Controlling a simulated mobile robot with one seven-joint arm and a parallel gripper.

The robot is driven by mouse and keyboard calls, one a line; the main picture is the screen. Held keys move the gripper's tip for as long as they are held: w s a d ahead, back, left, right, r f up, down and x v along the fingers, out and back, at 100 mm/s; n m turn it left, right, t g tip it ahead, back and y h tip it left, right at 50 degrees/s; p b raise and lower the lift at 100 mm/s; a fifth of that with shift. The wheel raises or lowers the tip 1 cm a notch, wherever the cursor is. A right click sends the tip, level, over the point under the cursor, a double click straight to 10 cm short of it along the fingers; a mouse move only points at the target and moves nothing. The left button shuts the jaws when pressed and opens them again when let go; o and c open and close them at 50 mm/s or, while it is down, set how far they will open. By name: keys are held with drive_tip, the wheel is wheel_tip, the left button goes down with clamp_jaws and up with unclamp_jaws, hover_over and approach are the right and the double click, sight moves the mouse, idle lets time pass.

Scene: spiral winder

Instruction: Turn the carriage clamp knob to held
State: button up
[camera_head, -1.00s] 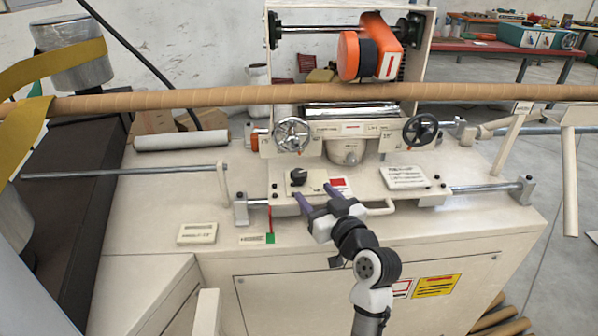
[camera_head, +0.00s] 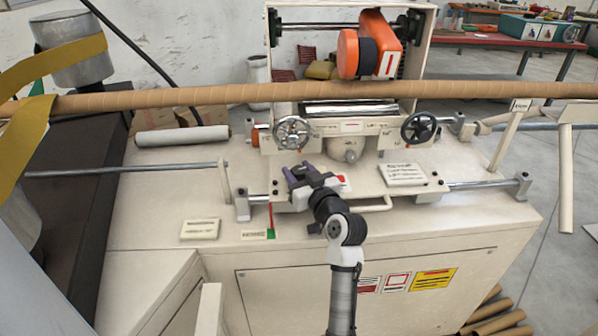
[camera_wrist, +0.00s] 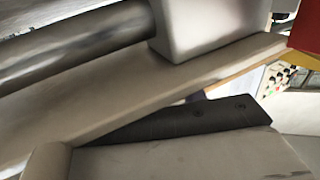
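The carriage plate (camera_head: 375,182) is a cream plate in front of the two handwheels. My gripper (camera_head: 298,172), with purple fingers, reaches down over its left part in the head view. The fingers look apart, with one on each side of the spot where the dark clamp knob stood. The knob is now hidden by the fingers, so I cannot tell whether they touch it or which way it points. A red label (camera_head: 342,180) shows partly, just right of the gripper. The wrist view is a close-up of cream and metal parts, without a clear knob.
Handwheels (camera_head: 292,132) and (camera_head: 421,128) stand behind the plate, below the long brown tube (camera_head: 230,96). A front handle bar (camera_head: 375,206) and guide rods lie close to my arm. A lettered plate (camera_head: 403,174) is on the right. The front ledge is mostly clear.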

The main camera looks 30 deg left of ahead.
drive_tip(key=c, duration=0.6)
drive_tip(key=shift+r+m+t+p, duration=0.1)
drive_tip(key=shift+m+t+p, duration=0.25)
drive_tip(key=shift+p, duration=0.25)
drive_tip(key=m+t+h+p, duration=0.2)
drive_tip(key=p, duration=0.1)
drive_tip(key=shift+s+a+r+t, duration=0.1)
drive_tip(key=shift+r+t, duration=0.05)
drive_tip(key=shift+t, duration=0.2)
drive_tip(key=m+t+h+p, duration=0.2)
drive_tip(key=h, duration=0.1)
drive_tip(key=shift+p, duration=0.3)
drive_tip(key=m+t+h+b, duration=0.2)
drive_tip(key=h, duration=0.1)
drive_tip(key=shift+f+m, duration=0.25)
drive_tip(key=shift+f, duration=0.15)
drive_tip(key=m+t+h+b, duration=0.1)
drive_tip(key=m+h+b, duration=0.1)
drive_tip(key=h+b, duration=0.1)
drive_tip(key=shift+b, duration=0.45)
drive_tip(key=shift+m+h+b, duration=0.5)
drive_tip(key=shift+h+b, duration=0.3)
drive_tip(key=shift+h, duration=0.1)
drive_tip(key=shift+r+h, duration=0.15)
drive_tip(key=shift+h, duration=0.25)
